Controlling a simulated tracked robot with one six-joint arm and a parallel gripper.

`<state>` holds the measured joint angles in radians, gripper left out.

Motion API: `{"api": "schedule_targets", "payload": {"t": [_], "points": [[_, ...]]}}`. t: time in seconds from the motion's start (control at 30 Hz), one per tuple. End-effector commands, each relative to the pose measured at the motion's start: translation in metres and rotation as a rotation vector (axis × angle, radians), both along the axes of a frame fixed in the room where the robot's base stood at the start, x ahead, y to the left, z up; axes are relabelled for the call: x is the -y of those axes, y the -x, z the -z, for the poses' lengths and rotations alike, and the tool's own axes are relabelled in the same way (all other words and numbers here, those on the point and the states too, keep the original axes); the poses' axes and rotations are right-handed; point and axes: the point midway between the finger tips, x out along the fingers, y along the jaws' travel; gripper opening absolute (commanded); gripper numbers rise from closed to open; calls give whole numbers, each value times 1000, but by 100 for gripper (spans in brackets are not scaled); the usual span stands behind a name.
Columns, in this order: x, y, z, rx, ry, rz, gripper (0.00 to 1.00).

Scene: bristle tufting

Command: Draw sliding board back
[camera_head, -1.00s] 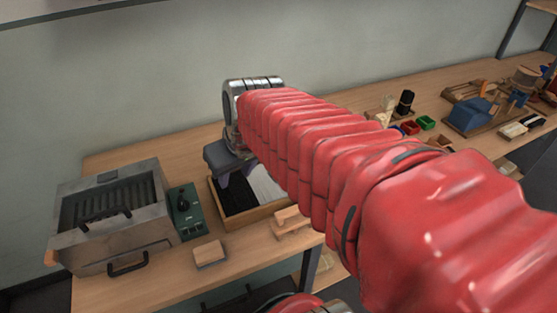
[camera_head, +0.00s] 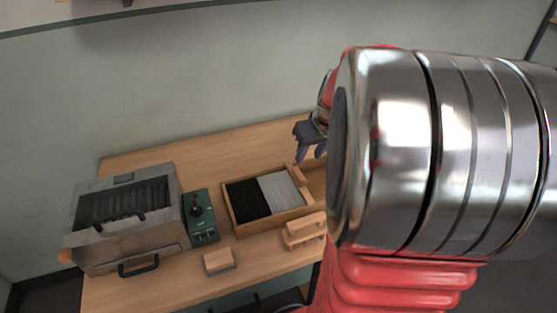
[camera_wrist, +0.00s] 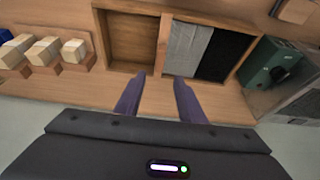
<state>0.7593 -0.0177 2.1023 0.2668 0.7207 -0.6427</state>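A shallow wooden box (camera_head: 268,226) stands on the bench, holding black bristle (camera_head: 247,199) and pale grey bristle (camera_head: 280,188) side by side. An upright wooden board (camera_head: 300,177), seemingly the sliding board, borders the grey bristle on its right. In the wrist view the board (camera_wrist: 163,42) stands between the grey bristle and an empty wooden compartment (camera_wrist: 133,40). My gripper (camera_head: 311,151) is above the right end of the box. In the wrist view its two fingers (camera_wrist: 159,97) are apart with nothing between them. My arm hides the right part of the box in the head view.
A grey metal machine (camera_head: 125,215) and a green control box (camera_head: 202,218) stand left of the box. A small wooden block (camera_head: 219,261) and a wooden stand (camera_head: 304,232) lie in front. Several pale blocks (camera_wrist: 45,52) show at the wrist view's left.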

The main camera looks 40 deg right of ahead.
Motion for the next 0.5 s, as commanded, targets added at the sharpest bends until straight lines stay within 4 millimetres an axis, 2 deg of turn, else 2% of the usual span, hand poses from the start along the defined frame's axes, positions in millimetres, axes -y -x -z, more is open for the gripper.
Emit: {"api": "schedule_targets", "payload": {"t": [0.33, 0.5], "points": [[0, -1, 2, -1, -1, 0, 36], [1, -5, 14, -2, -3, -1, 36]]}}
